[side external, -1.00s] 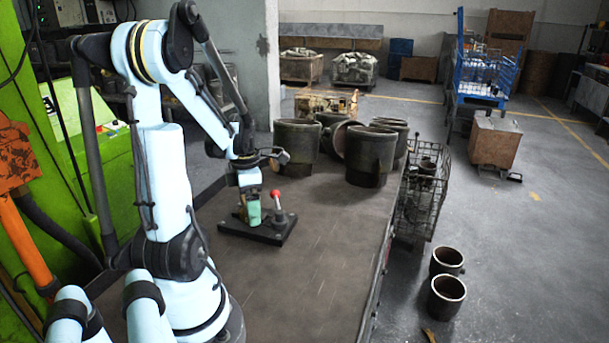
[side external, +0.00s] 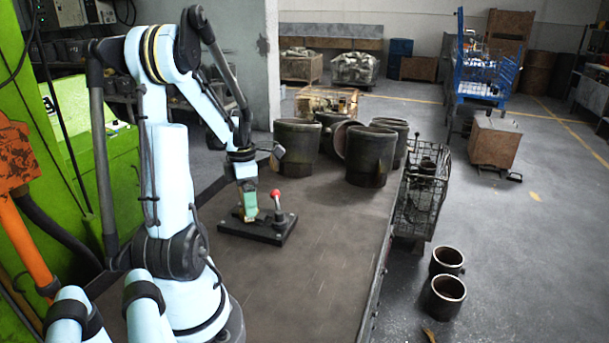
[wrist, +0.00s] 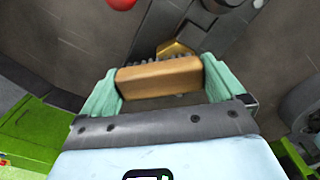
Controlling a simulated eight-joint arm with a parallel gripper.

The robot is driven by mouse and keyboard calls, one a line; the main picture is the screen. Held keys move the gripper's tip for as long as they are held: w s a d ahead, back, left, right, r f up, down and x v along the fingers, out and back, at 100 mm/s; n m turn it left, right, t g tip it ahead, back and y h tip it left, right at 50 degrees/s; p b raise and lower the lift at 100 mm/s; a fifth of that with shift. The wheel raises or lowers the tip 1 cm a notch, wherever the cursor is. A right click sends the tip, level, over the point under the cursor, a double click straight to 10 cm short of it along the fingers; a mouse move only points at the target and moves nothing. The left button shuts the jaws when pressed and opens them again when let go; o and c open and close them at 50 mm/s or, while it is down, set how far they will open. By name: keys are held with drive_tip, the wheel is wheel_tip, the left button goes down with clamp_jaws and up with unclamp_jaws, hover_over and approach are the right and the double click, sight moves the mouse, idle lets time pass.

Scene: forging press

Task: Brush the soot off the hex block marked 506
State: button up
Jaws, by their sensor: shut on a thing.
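My gripper (wrist: 158,88) has green fingers and is shut on a wooden-backed brush (wrist: 160,76), whose dark bristles show along its far edge. Just beyond the bristles in the wrist view is a brass-coloured hex block (wrist: 175,48), partly hidden by the brush. No number is legible on it, and I cannot tell whether the bristles touch it. In the side view my gripper (side external: 250,206) is low over a black clamp fixture (side external: 270,238) with a red-knobbed lever (side external: 277,194). Soot cannot be made out.
The fixture stands on a brown worktable (side external: 290,275) with clear room in front. Large dark pots (side external: 370,155) stand behind it at the right. A wire basket (side external: 424,185) hangs at the table's right edge. A green machine (side external: 105,170) is at the left.

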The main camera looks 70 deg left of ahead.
drive_tip(key=shift+d, duration=0.2)
drive_tip(key=shift+s+d+f, duration=0.1)
drive_tip(key=shift+d, duration=1.6)
drive_tip(key=shift+a, duration=0.1)
drive_tip(key=shift+a, duration=1.8)
drive_tip(key=shift+d, duration=0.1)
drive_tip(key=shift+d, duration=1.8)
